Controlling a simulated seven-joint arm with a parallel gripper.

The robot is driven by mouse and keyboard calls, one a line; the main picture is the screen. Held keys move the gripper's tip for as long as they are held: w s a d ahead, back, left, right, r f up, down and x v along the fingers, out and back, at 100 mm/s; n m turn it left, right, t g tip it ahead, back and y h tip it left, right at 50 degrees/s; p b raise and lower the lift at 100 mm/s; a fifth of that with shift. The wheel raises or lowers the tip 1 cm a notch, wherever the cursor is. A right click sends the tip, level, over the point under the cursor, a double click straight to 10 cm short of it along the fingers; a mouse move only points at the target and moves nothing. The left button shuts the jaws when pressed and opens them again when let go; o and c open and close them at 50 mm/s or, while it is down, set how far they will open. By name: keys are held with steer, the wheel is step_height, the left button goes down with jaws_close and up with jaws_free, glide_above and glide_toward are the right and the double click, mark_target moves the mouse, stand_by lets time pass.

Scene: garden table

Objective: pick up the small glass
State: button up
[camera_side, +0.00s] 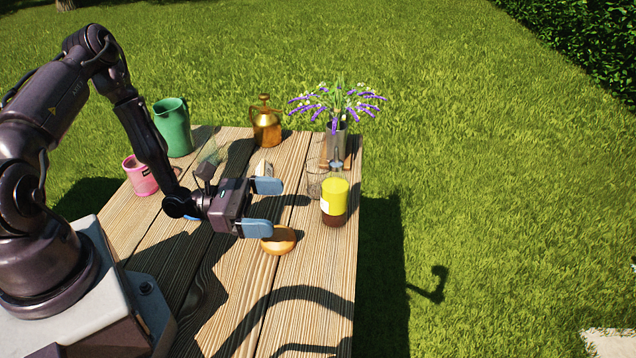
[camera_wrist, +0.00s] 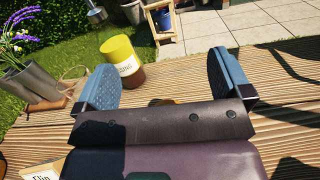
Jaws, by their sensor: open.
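A small clear glass (camera_side: 316,184) appears to stand on the wooden table, just left of the yellow-topped jar. It is faint and see-through, so its outline is hard to make out. I cannot pick it out in the wrist view. My gripper (camera_side: 264,207) is open and empty above the table, left of the glass and apart from it. Its two blue fingers also show in the wrist view (camera_wrist: 167,80), spread wide with nothing held between them.
A yellow-and-brown jar (camera_side: 334,203) stands close right of the glass. An orange round object (camera_side: 279,240) lies below my gripper. Behind are a flower vase (camera_side: 336,143) and a copper jug (camera_side: 266,124). A green pitcher (camera_side: 173,127) and pink tin (camera_side: 140,176) stand left. The near right tabletop is clear.

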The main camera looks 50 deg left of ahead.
mark_target(307, 178)
steer(key=w+a+f+n+t+y, duration=0.1)
steer(key=n+y, duration=0.1)
steer(key=w+a+f+n+t+y, duration=0.1)
steer(key=n+t+y, duration=0.1)
steer(key=w+a+f+n+t+y, duration=0.1)
steer(key=f+n+y, duration=0.1)
steer(key=shift+a+n+y, duration=0.3)
steer(key=shift+y, duration=0.1)
steer(key=a+y, duration=0.1)
steer(key=w+a+n+y, duration=0.1)
steer(key=y, duration=0.1)
steer(key=a+f+n+y, duration=0.1)
steer(key=a, duration=0.1)
steer(key=shift+w+f+t, duration=0.1)
steer(key=shift+w+t, duration=0.15)
steer(key=shift+t, duration=0.15)
steer(key=shift+w+a+y, duration=0.15)
steer(key=shift+a+y, duration=0.05)
steer(key=shift+y, duration=0.2)
steer(key=w, duration=0.7)
steer(key=shift+w+d, duration=0.1)
steer(key=shift+d, duration=0.2)
steer(key=shift+w, duration=2.75)
steer(key=shift+c, duration=0.4)
steer(key=c, duration=1)
